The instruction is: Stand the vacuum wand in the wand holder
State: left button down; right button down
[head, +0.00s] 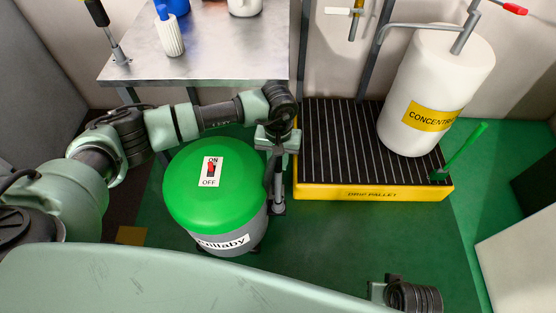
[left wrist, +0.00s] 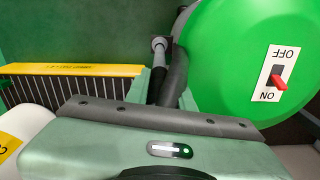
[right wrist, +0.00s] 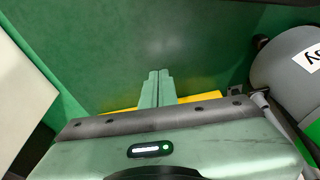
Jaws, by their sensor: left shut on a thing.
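The vacuum (head: 212,195) is a drum with a green lid and a red ON/OFF switch, standing on the floor. My left gripper (head: 277,140) is shut on the dark vacuum wand (head: 277,180) just right of the lid. The wand hangs roughly upright beside the drum, its lower end near the floor. In the left wrist view the dark tube (left wrist: 173,75) runs beside the green lid, with a grey round piece (left wrist: 158,45) next to it. I cannot tell whether that piece is the wand holder or the wand's end. My right gripper (right wrist: 157,88) is shut and empty over the green floor.
A steel table (head: 215,55) holds bottles behind the vacuum. The floor in front is clear.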

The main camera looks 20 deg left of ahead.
jog(key=shift+r, duration=0.1)
jog(key=shift+w+r, duration=0.15)
jog(key=shift+r, duration=0.7)
pick_arm(q)
jog(key=shift+b, duration=0.3)
pick_arm(e)
jog(key=shift+f, duration=0.1)
jog(key=shift+r, duration=0.9)
jog(key=shift+s, duration=0.2)
